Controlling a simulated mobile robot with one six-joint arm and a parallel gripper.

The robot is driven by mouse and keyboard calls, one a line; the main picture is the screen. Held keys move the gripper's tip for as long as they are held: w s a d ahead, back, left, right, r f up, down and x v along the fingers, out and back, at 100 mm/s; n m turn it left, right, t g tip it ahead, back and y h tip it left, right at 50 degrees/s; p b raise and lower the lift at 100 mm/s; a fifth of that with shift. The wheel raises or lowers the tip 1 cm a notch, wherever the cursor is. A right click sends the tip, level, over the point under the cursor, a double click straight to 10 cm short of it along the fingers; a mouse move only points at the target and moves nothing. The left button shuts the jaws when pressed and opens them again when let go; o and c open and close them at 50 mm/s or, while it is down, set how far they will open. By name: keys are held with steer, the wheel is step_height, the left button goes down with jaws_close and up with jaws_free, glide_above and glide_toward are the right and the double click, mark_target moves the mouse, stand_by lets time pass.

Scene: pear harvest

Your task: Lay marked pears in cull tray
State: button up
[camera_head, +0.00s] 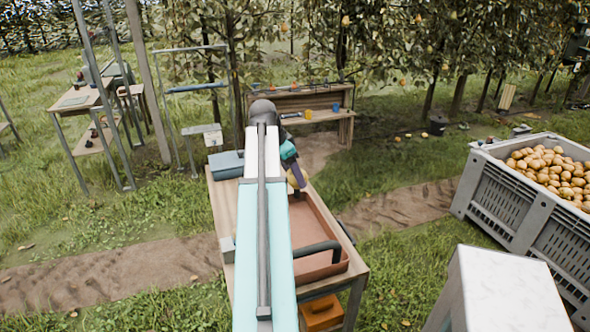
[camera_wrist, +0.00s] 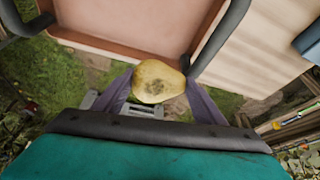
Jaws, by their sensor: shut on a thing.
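The cull tray, a reddish-brown shallow tray (camera_head: 318,238) with dark handles, lies on the wooden table. No pear shows on the part of its floor in view. My gripper (camera_head: 296,172) is at the tray's far end in the head view, shut on a yellow pear (camera_head: 297,180). In the wrist view the pear (camera_wrist: 157,78) sits between the two purple fingers and carries a dark speckled patch facing the camera. Its top overlaps the tray's rim (camera_wrist: 95,42), with grass showing beside it. The height above the tray is hard to tell. My arm hides the tray's left side.
A blue-grey box (camera_head: 226,165) stands on the wooden table (camera_head: 226,205) left of the tray. A large grey crate (camera_head: 490,195) full of pears is at the right, with a white-topped block (camera_head: 508,290) in front. Another bench (camera_head: 318,103) stands behind under the trees.

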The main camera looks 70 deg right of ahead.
step_height(320, 180, down, 10)
steer(key=b, duration=0.4)
steer(key=shift+r, duration=0.25)
stand_by(1.8)
steer(key=shift+f+b, duration=0.85)
steer(key=shift+f, duration=1.25)
stand_by(3.0)
